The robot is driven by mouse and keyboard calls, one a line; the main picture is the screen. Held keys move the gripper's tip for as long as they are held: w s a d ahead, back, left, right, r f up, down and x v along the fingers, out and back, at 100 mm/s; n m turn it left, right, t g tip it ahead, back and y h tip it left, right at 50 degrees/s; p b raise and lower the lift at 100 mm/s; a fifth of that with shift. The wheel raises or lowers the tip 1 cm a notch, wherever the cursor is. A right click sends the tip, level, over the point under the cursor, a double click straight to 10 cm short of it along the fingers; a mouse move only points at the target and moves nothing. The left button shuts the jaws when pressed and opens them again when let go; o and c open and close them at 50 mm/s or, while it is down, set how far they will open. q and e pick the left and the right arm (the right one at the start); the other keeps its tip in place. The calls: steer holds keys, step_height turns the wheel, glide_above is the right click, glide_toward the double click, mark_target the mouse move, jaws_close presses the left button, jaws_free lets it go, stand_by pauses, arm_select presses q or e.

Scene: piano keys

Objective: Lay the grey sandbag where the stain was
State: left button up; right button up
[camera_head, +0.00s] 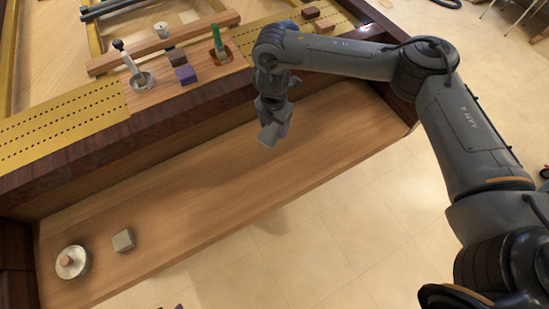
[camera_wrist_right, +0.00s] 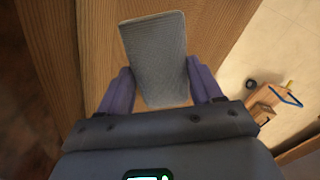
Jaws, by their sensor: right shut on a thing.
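My right gripper (camera_head: 273,118) is shut on the grey sandbag (camera_head: 272,135) and holds it above the long wooden ledge (camera_head: 215,205). In the right wrist view, the sandbag (camera_wrist_right: 155,58) sticks out between the two purple fingers (camera_wrist_right: 160,90), with wood behind it. It looks clear of the ledge, though the gap is hard to judge. I see no clear stain on the ledge; a shadow lies below the arm. Small dark tips at the bottom edge of the head view may be my left gripper (camera_head: 172,306); too little shows to tell its state.
A grey block (camera_head: 123,240) and a round metal dish (camera_head: 72,262) with an orange-brown piece stand at the ledge's left end. A small wooden board (camera_head: 190,80) beyond the dark rail (camera_head: 130,145) holds several tools and blocks. The ledge's middle is clear.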

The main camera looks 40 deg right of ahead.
steer(key=d+n, duration=0.2)
steer(key=d+n+b, duration=0.1)
steer(key=n, duration=0.2)
steer(key=s+d+n, duration=0.1)
steer(key=d+n, duration=0.1)
steer(key=shift+d+f, duration=0.3)
steer(key=shift+f, duration=0.05)
steer(key=s+d+f+n+b, duration=0.2)
steer(key=s+d+n+b, duration=0.1)
steer(key=d+n, duration=0.4)
steer(key=shift+m, duration=0.7)
steer(key=a+f+b, duration=0.1)
steer(key=a, duration=0.2)
steer(key=a+f+b, duration=0.1)
steer(key=a+f, duration=0.1)
steer(key=a, duration=0.1)
steer(key=a+f+b, duration=0.2)
steer(key=a, duration=0.1)
steer(key=shift+w+a+f, duration=0.15)
steer(key=shift+w+a, duration=0.05)
steer(key=shift+a+f, duration=0.2)
steer(key=shift+a, duration=0.25)
steer(key=shift+f+b, duration=0.9)
steer(key=shift+f, duration=1.15)
steer(key=shift+f, duration=0.1)
